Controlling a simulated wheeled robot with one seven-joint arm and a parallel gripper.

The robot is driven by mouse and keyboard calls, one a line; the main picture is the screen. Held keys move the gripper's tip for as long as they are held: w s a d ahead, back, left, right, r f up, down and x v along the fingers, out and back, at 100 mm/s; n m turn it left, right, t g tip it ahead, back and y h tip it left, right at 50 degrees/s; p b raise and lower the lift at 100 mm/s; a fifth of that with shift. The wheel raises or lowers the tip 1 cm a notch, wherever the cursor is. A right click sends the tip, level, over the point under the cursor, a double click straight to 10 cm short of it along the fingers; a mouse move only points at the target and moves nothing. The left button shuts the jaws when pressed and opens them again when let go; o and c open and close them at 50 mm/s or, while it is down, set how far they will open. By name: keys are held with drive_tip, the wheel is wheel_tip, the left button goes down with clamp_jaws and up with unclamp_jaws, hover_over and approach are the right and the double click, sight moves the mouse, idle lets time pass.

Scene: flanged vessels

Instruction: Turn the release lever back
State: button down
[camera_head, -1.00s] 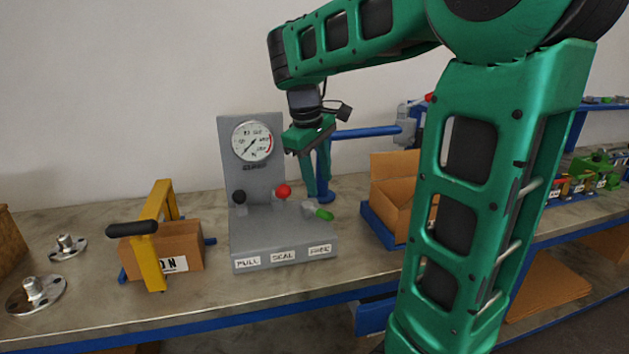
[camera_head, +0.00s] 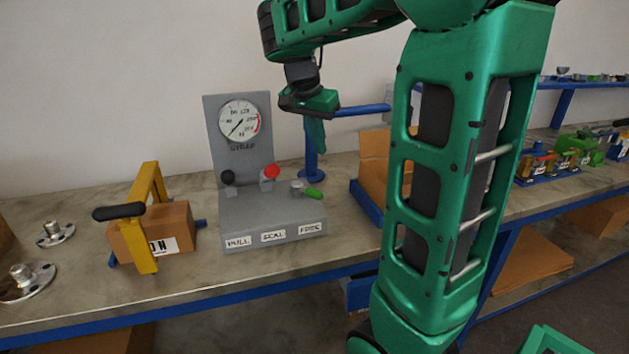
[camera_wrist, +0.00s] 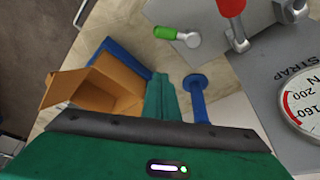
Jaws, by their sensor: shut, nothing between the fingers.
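The grey gauge stand (camera_head: 275,215) stands on the bench with labels PULL, SEAL and one reading like FREE. The green-handled lever (camera_head: 314,192) is at its right, above that third label. Its handle points right and slightly forward. It also shows in the wrist view (camera_wrist: 168,33), lying nearly flat, pointing left. A red-knobbed lever (camera_head: 269,173) and a black-knobbed lever (camera_head: 228,178) are to its left. My gripper (camera_head: 318,150) is above and behind the stand, fingers downward, shut and empty, apart from every lever. Its fingers show in the wrist view (camera_wrist: 161,78).
A blue post (camera_head: 311,172) with a sideways arm stands right behind my gripper. An open cardboard box (camera_head: 375,160) in a blue tray is to the right. A yellow clamp (camera_head: 140,220) with a black handle stands around a box at left, near flanged fittings (camera_head: 55,233).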

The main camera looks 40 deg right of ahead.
sight(309, 192)
drive_tip(key=shift+a+f, duration=0.15)
drive_tip(key=shift+f, duration=5.05)
drive_tip(key=shift+s+m, duration=0.1)
drive_tip(key=shift+m, duration=0.2)
drive_tip(key=shift+a, duration=0.1)
